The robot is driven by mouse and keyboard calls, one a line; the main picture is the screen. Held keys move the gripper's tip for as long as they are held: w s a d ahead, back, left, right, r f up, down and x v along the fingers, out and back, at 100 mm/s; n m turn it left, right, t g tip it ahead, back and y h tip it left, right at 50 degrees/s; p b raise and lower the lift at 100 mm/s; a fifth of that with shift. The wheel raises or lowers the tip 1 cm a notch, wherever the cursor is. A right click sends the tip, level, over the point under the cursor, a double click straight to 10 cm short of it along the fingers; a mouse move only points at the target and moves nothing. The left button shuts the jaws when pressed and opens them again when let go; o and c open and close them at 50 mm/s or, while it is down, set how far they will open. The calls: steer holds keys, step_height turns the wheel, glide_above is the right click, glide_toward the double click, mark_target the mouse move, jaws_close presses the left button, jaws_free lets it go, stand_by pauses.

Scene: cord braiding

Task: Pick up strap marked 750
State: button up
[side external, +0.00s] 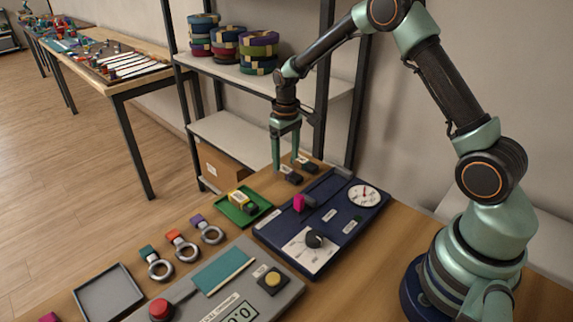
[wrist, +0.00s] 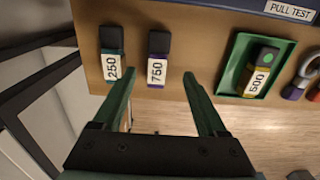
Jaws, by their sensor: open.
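The strap marked 750 (wrist: 158,58) is a short dark piece with a purple band and a white label. It lies on the wooden table near its edge, and also shows as a small dark piece in the side view (side external: 290,177). The strap marked 250 (wrist: 111,52) lies beside it, to the left in the wrist view. My gripper (wrist: 158,76) is open and empty. In the wrist view its fingers point toward the 750 strap, with its label between the fingertip lines. In the side view my gripper (side external: 286,160) hangs close to the two straps; contact cannot be told.
A strap marked 500 (wrist: 260,72) lies in a green tray (wrist: 231,82). A blue pull test panel (side external: 325,255) with a dial stands beside the straps. Several ringed tags lie by a grey control box (side external: 285,300). A shelf rack (side external: 225,135) rises behind the table edge.

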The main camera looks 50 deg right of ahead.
mark_target(288, 171)
steer(key=f, duration=0.4)
steer(key=shift+s+d+f, duration=0.15)
steer(key=shift+s+f, duration=0.05)
jaws_close()
steer(key=shift+r, duration=0.1)
